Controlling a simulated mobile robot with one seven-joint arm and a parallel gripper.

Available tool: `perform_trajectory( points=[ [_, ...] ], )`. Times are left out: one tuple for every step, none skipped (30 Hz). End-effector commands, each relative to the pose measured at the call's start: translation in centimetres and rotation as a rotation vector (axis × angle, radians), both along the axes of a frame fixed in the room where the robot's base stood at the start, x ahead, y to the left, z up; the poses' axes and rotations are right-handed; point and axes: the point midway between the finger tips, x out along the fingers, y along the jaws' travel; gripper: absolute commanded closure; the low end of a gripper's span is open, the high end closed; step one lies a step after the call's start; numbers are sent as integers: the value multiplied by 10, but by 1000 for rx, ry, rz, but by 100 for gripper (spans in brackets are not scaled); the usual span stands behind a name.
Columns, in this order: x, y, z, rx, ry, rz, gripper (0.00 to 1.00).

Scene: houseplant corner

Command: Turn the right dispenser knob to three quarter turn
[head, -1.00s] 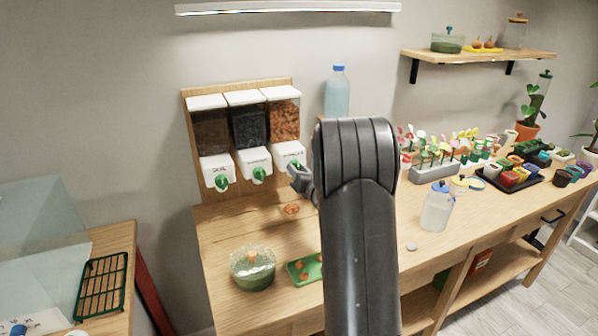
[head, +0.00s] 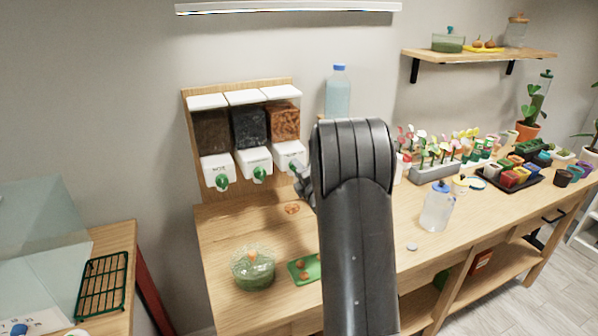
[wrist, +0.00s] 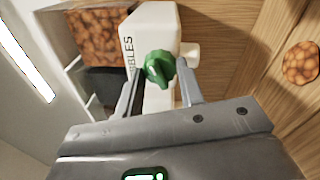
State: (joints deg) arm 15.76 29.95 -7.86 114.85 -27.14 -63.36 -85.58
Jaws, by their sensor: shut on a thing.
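The right dispenser (head: 284,124) hangs on a wooden board on the wall, with brown-orange pebbles behind its clear front. Its white lower block also shows in the wrist view (wrist: 151,32), with lettering ending in "BBLES". Its green knob (wrist: 159,68) sits between the two fingers of my gripper (wrist: 161,78), which is shut on it. In the head view my gripper (head: 304,182) is at the right dispenser's front, and my arm hides part of it. The knob's exact angle is hard to tell.
The middle dispenser (head: 250,127) and left dispenser (head: 213,132) stand alongside, each with a green knob. A glass bowl (head: 253,268) and green tray (head: 305,268) are on the bench below. A blue-capped bottle (head: 337,92) stands behind my arm.

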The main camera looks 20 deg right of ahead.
Motion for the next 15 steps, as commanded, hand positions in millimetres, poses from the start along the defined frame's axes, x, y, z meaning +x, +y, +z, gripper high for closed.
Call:
perform_trajectory(
  points=[
    [0,0,0,43,0,-1,88],
    [0,0,0,71,1,-1,88],
    [0,0,0,109,0,-1,88],
    [0,0,0,138,1,-2,88],
    [0,-1,0,166,0,-2,88],
    [0,-1,0,204,1,-2,88],
    [0,-1,0,232,0,-2,88],
    [0,-1,0,261,0,-2,88],
    [0,-1,0,298,1,-2,88],
    [0,-1,0,327,0,-2,88],
    [0,-1,0,356,1,-3,88],
    [0,-1,0,394,0,-3,88],
    [0,0,0,423,1,-3,88],
    [0,0,0,451,0,-3,88],
    [0,0,0,490,1,-3,88]
  ],
)
